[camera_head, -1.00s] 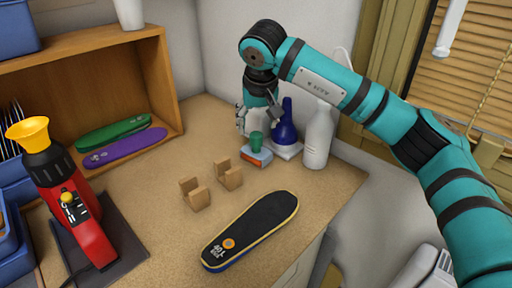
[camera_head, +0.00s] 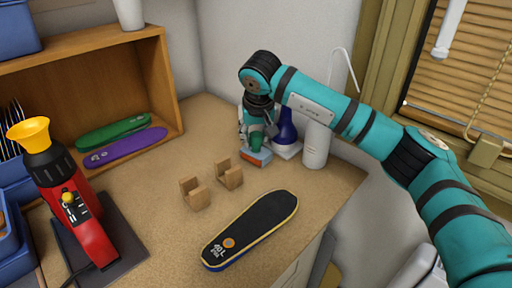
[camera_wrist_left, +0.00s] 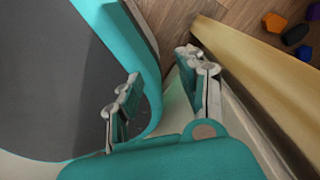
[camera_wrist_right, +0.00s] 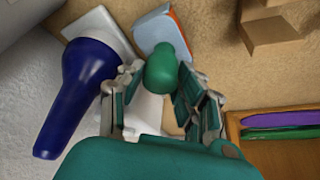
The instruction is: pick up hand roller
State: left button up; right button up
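No roller shape is plain, so I cannot tell for sure which thing is the hand roller. A green rounded knob (camera_wrist_right: 162,70) stands by a white, orange and blue block (camera_wrist_right: 160,30); the block (camera_head: 257,158) also shows in the head view. My right gripper (camera_head: 256,142) is low over the block. In the right wrist view its fingers (camera_wrist_right: 156,82) are open on either side of the knob; contact is unclear. My left gripper (camera_wrist_left: 160,68) is open and empty in its wrist view, beside a dark grey and teal surface. It is outside the head view.
A dark blue bottle shape (camera_head: 286,128) on a white base and a white bottle (camera_head: 316,145) stand close right of the right gripper. A red tool (camera_head: 80,215) stands left.

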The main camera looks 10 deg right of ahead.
grip_shut()
jog(key=shift+r, duration=0.1)
notch_tip(320, 180, up, 10)
dwell(0.5)
